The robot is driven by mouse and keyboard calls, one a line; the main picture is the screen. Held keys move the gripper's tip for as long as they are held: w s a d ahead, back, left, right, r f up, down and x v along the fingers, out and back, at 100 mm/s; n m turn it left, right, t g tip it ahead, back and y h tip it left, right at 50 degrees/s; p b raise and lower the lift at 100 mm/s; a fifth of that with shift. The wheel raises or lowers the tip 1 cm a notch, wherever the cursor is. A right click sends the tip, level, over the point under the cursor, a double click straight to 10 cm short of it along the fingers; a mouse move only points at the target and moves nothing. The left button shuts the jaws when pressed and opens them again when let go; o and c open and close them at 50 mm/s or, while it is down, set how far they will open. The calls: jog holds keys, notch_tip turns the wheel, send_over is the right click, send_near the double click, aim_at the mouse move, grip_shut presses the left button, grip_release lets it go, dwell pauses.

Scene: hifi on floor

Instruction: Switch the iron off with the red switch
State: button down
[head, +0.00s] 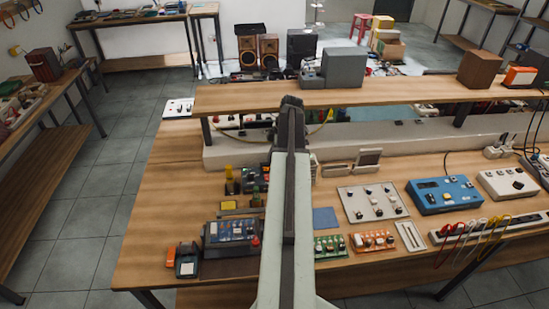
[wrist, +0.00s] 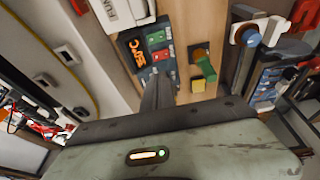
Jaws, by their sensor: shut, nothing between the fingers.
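My gripper (head: 291,103) is shut and empty, raised over the workbench in the head view. In the wrist view its closed fingers (wrist: 158,92) point at a small dark unit (wrist: 138,48) with an orange label. That unit carries small green switches and a red switch (wrist: 156,56), just beyond the fingertips. In the head view a dark unit with coloured switches (head: 255,178) stands left of my arm, partly hidden by it. I cannot tell whether the fingertips touch it. I cannot make out the iron for certain, nor the position of the red switch.
A raised wooden shelf (head: 400,95) runs along the back of the bench. A yellow-and-green part (wrist: 203,65) stands beside the unit. A blue box (head: 444,194), a white switch panel (head: 372,203) and small circuit boards lie to the right.

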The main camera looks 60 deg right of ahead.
aim_at(267, 175)
jog(key=b+x, duration=0.4)
jog(key=x, duration=0.1)
jog(key=b+x, duration=0.2)
jog(key=x, duration=0.1)
jog(key=shift+s+d+f, duration=0.1)
jog(key=shift+s+d, duration=0.15)
jog(key=shift+d, duration=0.1)
jog(key=shift+d+f+b, duration=0.1)
jog(key=shift+f+b, duration=0.2)
jog(key=shift+b, duration=0.15)
jog(key=shift+w+d+f+b, duration=0.1)
jog(key=shift+f+b, duration=0.4)
jog(key=shift+b, duration=0.1)
jog(key=shift+r, duration=0.2)
